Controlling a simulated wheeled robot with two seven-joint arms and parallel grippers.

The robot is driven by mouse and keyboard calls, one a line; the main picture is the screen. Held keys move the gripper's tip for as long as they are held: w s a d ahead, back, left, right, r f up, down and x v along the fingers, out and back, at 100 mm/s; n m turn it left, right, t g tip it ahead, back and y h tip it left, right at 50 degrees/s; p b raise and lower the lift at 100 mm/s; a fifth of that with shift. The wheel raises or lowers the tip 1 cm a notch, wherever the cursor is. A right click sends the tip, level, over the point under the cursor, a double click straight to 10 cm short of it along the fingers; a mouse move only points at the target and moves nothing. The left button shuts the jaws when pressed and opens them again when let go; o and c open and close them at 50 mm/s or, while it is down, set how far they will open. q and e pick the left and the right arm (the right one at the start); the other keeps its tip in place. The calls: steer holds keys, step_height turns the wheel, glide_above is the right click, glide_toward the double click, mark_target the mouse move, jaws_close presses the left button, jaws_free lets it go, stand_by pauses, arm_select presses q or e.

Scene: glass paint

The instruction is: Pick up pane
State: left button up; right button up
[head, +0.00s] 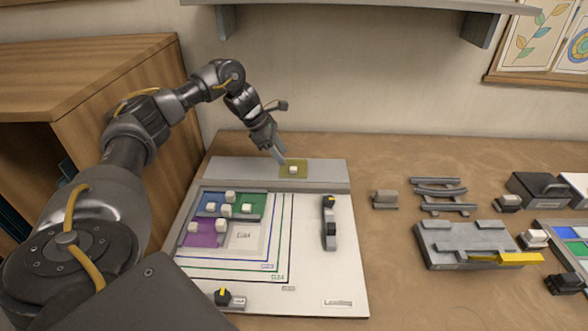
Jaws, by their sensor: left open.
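A small yellow-green pane (303,173) with a white knob on it lies on the grey ledge at the back of the white board. My left gripper (281,161) is open and sits low just left of this pane; I cannot tell whether a finger touches it. Blue (207,206), green (254,203) and purple (201,238) panes, with several white knobs, lie at the left of the white board. My right gripper does not show.
The white board (335,280) has a dark clamp-like piece (329,222) at its right and a dark knob (223,297) at its front. Grey racks (440,197) and a grey block (465,243) stand to the right. A shelf (350,4) overhangs the back.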

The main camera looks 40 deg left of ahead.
mark_target(293, 168)
arm_select(q)
steer(key=shift+w+d+f, duration=0.2)
steer(key=shift+d+f, duration=0.05)
steer(key=shift+f, duration=0.2)
steer(key=shift+d+f+p, duration=0.15)
steer(key=shift+p, duration=0.15)
steer(key=p+x, duration=0.1)
steer(key=x, duration=0.2)
steer(key=shift+w+d+f+p, duration=0.2)
steer(key=shift+f+p, duration=0.05)
steer(key=shift+p, duration=0.1)
steer(key=shift+w+d+f, duration=0.15)
steer(key=shift+w+f, duration=0.05)
steer(key=shift+f, duration=0.3)
jaws_close()
